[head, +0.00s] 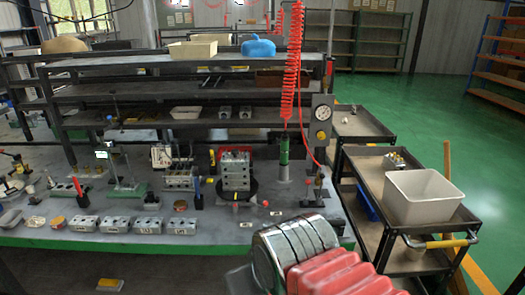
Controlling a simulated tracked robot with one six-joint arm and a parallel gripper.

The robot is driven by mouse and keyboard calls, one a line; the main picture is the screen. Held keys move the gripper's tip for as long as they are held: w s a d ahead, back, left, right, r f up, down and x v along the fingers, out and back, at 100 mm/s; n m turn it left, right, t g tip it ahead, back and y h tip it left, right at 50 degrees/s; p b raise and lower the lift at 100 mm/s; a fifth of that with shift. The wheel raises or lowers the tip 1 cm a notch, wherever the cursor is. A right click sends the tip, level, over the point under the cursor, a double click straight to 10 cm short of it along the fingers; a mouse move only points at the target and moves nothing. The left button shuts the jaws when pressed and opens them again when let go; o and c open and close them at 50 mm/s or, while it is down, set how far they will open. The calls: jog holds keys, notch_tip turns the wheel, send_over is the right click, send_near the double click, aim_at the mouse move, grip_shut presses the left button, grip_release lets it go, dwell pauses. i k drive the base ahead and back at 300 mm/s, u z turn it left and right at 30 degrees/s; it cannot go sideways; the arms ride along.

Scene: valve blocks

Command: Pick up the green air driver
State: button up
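The green air driver (284,150) is upright near the right end of the workbench in the head view. A red coiled hose (295,60) comes down to it from above. Its lower end meets a grey upright holder (283,172); I cannot tell how deep it sits. A silver ringed and red ribbed part of my own arm shows at the bottom right, in front of the bench edge and apart from the driver. No gripper fingers can be made out.
A pressure gauge on a post (322,118) stands right of the driver, with a thin red hose beside it. A block on a dark round base (235,172) is to its left. Shelves (190,100) rise behind. A cart with a white bin (422,197) stands right of the bench.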

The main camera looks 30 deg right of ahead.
aim_at(284, 139)
jog(key=u, duration=0.4)
jog(key=i, duration=1.35)
jog(key=z, duration=0.25)
